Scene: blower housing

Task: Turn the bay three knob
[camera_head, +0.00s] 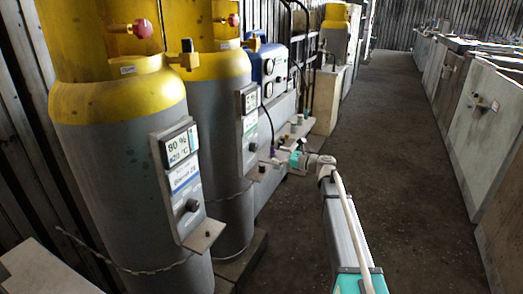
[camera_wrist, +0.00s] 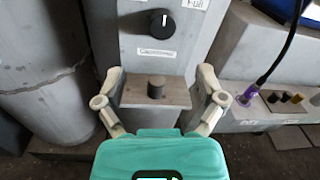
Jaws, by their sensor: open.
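A panel (camera_wrist: 155,60) on a grey cylinder carries a round black knob (camera_wrist: 162,22) with a white pointer line and a small label under it. Below it, a ledge (camera_wrist: 135,92) bears a short dark peg (camera_wrist: 156,86). My gripper (camera_wrist: 161,76) is open and empty, its fingers spread either side of the ledge and peg, below the black knob. In the head view my gripper (camera_head: 276,161) is beside the second cylinder's panel (camera_head: 249,125). The nearest panel (camera_head: 177,170) reads 80 % and has its own black knob (camera_head: 192,205). I cannot read which is bay three.
Two yellow-topped grey cylinders (camera_head: 118,125) stand at left, held by a chain (camera_head: 130,268). A blue unit (camera_head: 268,66) stands behind them. At right in the wrist view are a purple plug (camera_wrist: 248,95) and several small caps. The aisle floor (camera_head: 400,150) is clear.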

